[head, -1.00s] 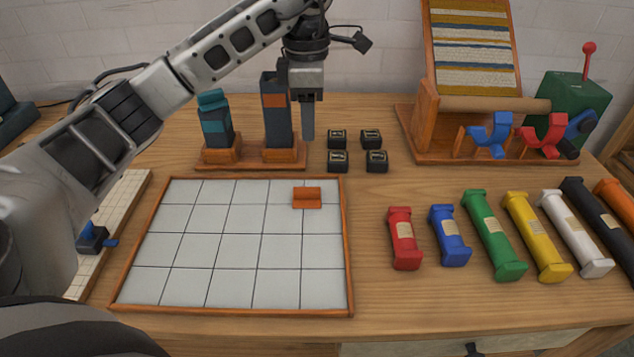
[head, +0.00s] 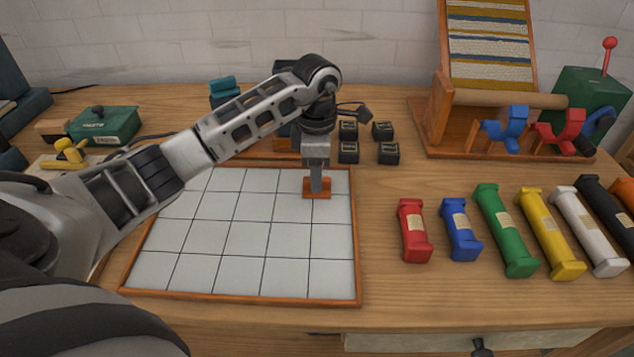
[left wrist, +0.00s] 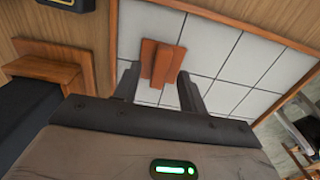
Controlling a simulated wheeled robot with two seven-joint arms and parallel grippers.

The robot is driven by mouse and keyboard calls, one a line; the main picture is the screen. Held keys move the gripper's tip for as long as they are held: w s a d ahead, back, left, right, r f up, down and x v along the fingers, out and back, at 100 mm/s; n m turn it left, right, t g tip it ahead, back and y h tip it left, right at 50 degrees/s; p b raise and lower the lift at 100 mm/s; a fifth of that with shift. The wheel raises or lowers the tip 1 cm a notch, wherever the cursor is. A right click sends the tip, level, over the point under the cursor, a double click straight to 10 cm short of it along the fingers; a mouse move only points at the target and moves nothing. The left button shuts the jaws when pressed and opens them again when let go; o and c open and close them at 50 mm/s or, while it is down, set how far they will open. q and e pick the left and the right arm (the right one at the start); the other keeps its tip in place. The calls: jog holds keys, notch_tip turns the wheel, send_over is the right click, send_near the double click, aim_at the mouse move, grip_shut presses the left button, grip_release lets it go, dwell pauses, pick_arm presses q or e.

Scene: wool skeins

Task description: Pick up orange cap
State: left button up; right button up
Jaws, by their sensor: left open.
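The orange cap (head: 316,188) lies on the white gridded tray (head: 242,287) near its far right corner. It has a flat plate with a raised ridge. My left gripper (head: 317,184) points down over the cap and hides part of it in the head view. In the left wrist view the orange cap (left wrist: 159,62) shows between the fingertips of my left gripper (left wrist: 158,80). The jaws are open, one finger on each side, with a gap to the cap. My right gripper is not in view.
Several skeins lie on the right, the red one (head: 414,231) nearest the tray. Several small black blocks (head: 388,153) sit behind the tray. A wooden stand (head: 440,120) with a woven panel is at the back right. The wood between tray and red skein is bare.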

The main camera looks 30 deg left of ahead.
pick_arm(q)
jog(key=shift+f, duration=0.55)
grip_shut()
jog(key=shift+r, duration=0.1)
